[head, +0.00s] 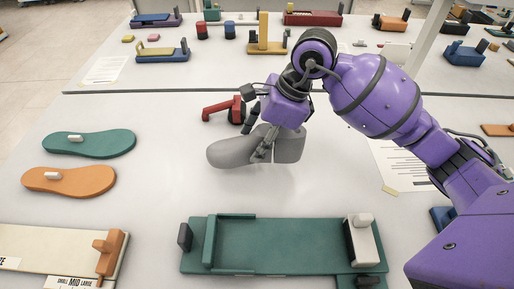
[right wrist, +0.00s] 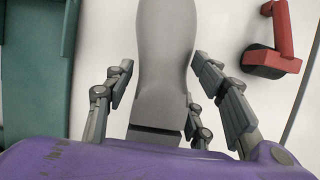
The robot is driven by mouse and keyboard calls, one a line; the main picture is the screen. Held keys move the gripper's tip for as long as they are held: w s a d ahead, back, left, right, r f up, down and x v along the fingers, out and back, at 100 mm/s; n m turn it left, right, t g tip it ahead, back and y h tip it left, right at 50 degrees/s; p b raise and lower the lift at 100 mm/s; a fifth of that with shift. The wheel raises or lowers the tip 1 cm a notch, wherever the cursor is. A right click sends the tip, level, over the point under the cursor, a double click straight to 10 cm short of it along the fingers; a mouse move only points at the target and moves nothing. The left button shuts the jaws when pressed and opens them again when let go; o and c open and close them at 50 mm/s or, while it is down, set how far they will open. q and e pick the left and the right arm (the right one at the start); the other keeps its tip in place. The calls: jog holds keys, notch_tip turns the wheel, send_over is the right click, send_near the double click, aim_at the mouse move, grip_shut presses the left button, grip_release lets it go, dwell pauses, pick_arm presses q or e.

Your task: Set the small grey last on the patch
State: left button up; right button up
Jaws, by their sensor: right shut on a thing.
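The grey last (head: 228,151) is held by my right gripper (head: 263,146) above the bare middle of the table. Its rounded toe points left in the head view and its blocky heel part is on the right. In the right wrist view the last (right wrist: 165,50) runs up between the fingers of my right gripper (right wrist: 163,85), which are closed about its sides. I cannot tell how high the last is above the table. I cannot make out which mark is the patch. My left gripper is not in view.
A green fixture (head: 285,245) lies in front with a white block (head: 362,240) at its right end. A red-handled tool (head: 222,108) lies just behind the last. Green (head: 90,143) and orange (head: 68,181) soles lie at left. A printed sheet (head: 408,165) lies at right.

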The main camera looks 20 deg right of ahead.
jog(key=shift+w+f, duration=0.65)
jog(key=shift+f, duration=0.1)
jog(key=shift+w+f, duration=0.15)
jog(key=shift+f, duration=1.5)
jog(key=shift+f, duration=0.15)
jog(key=o, duration=1.4)
jog(key=shift+r, duration=0.2)
jog(key=v, duration=1.2)
jog(key=shift+d+f, duration=0.1)
